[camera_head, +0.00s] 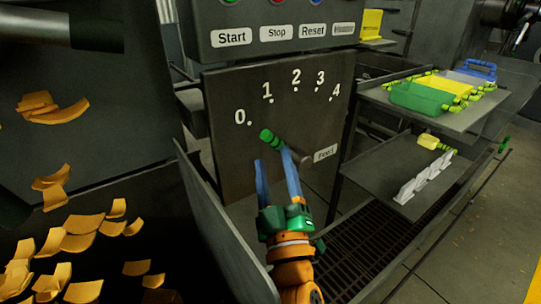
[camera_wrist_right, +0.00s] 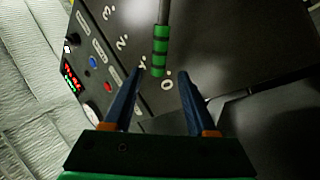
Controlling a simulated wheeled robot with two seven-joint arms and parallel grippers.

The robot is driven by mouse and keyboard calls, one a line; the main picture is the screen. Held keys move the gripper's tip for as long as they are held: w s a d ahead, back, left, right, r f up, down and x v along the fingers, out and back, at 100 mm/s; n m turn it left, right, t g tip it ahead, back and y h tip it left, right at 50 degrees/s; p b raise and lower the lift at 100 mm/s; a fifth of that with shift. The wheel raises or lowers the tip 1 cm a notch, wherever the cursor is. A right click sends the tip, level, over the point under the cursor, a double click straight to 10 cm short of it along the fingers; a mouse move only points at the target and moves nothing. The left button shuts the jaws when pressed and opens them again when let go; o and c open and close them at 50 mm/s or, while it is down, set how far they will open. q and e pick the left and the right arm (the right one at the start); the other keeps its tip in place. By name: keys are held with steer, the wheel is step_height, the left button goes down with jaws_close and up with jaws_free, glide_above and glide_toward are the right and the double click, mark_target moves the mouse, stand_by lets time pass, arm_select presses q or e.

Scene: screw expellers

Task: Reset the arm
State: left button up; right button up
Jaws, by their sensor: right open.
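My right gripper (camera_head: 272,166) has two blue fingers and a green body on an orange arm. It reaches up from the bottom of the head view toward the grey feed panel (camera_head: 230,165) with numbers 0 to 4. A dial handle with a green grip (camera_head: 268,138) stands just beyond the fingertips. In the right wrist view the gripper (camera_wrist_right: 154,75) is open, and the green grip (camera_wrist_right: 159,52) with its grey rod shows between and beyond the fingertips. Nothing is held between the fingers. My left gripper is not in view.
Above the panel is a control box with labels Start, Stop and Reset (camera_head: 312,31). Right are shelves with a green box (camera_head: 420,96), yellow parts and white pieces (camera_head: 425,180). A tilted metal plate (camera_head: 213,215) stands left of my right arm. Orange flakes (camera_head: 85,225) lie at left.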

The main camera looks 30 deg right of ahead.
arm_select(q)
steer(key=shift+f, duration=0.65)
arm_select(e)
steer(key=shift+v, duration=1.15)
